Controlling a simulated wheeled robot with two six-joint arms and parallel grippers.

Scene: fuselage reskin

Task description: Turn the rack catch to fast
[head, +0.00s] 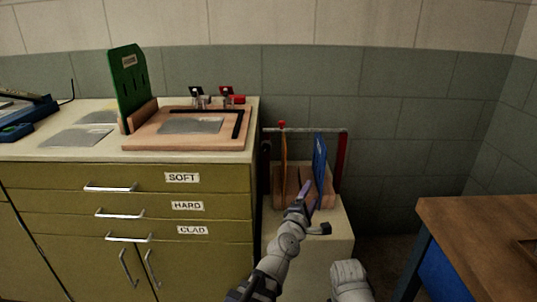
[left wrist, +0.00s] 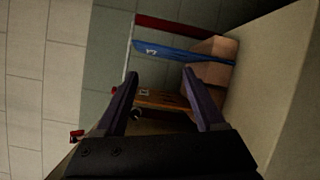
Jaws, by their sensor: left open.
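The rack (head: 330,201) stands on a pale pedestal right of the cabinet. It has a wooden base, a thin top rail and a red upright bar at its right. A blue panel (head: 320,158) and an orange-brown panel (head: 283,158) stand in it; a red knob (head: 282,124) shows at the top left. I cannot tell for sure which part is the catch or how it is turned. My left gripper (head: 306,188) is in front of the rack. In the left wrist view its fingers (left wrist: 160,73) are apart and empty, with the blue panel (left wrist: 180,51) beyond them. My right gripper is not in view.
The olive cabinet (head: 125,215) with SOFT, HARD and CLAD drawers stands at left. On it are a wooden fixture (head: 140,142), a green board (head: 130,85) and grey sheets. A wooden table (head: 490,225) stands at right. Floor shows between pedestal and table.

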